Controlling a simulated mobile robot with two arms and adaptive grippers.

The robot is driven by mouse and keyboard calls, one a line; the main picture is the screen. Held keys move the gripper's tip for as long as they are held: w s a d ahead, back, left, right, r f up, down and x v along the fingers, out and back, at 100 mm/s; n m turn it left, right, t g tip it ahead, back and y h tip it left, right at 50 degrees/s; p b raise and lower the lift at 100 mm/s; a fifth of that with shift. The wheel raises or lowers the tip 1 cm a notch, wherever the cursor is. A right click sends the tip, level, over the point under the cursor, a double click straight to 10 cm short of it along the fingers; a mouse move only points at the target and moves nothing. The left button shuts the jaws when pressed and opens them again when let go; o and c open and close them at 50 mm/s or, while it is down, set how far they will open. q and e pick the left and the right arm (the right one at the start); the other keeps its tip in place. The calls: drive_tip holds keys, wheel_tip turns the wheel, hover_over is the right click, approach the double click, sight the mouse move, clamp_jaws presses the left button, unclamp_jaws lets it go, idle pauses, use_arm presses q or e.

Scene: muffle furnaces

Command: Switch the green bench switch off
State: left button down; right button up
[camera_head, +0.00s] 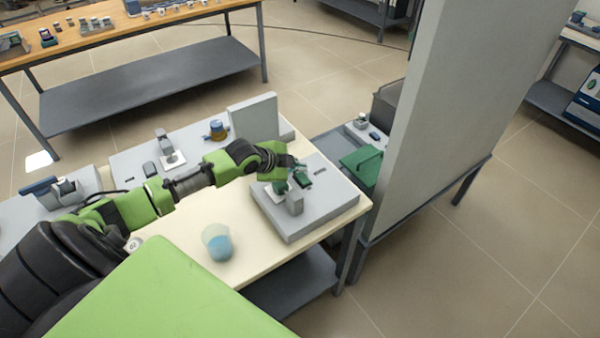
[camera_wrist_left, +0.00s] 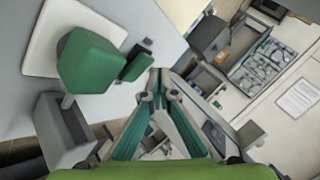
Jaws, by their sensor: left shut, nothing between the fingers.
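The green bench switch (camera_wrist_left: 88,62) shows in the left wrist view as a rounded green paddle near a white plate on a grey surface. A small dark green block (camera_wrist_left: 137,66) lies beside it. My left gripper (camera_wrist_left: 156,80) is shut, its teal fingers empty, with the tips to the right of the paddle and near the small block. In the head view, the left gripper (camera_head: 281,187) is over the grey box at the bench's right end, where it partly hides the switch. I cannot tell whether the fingers touch the switch. My right gripper is out of view.
A beaker with blue liquid (camera_head: 218,244) stands on the cream bench top. A silver lever (camera_head: 165,145) and an amber flask (camera_head: 217,130) are behind my left arm. A tall grey panel (camera_head: 450,110) rises to the right.

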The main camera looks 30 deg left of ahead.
sight(301, 177)
use_arm(q)
drive_tip(key=shift+f, duration=0.35)
drive_tip(key=shift+a+f, duration=0.1)
drive_tip(key=shift+f, duration=0.3)
idle(0.6)
drive_tip(key=shift+r+p, duration=0.7)
drive_tip(key=shift+r, duration=0.2)
drive_tip(key=r+p, duration=0.3)
drive_tip(key=d+r+p, duration=0.1)
drive_tip(key=r+p, duration=0.1)
drive_tip(key=shift+s, duration=0.15)
idle(0.4)
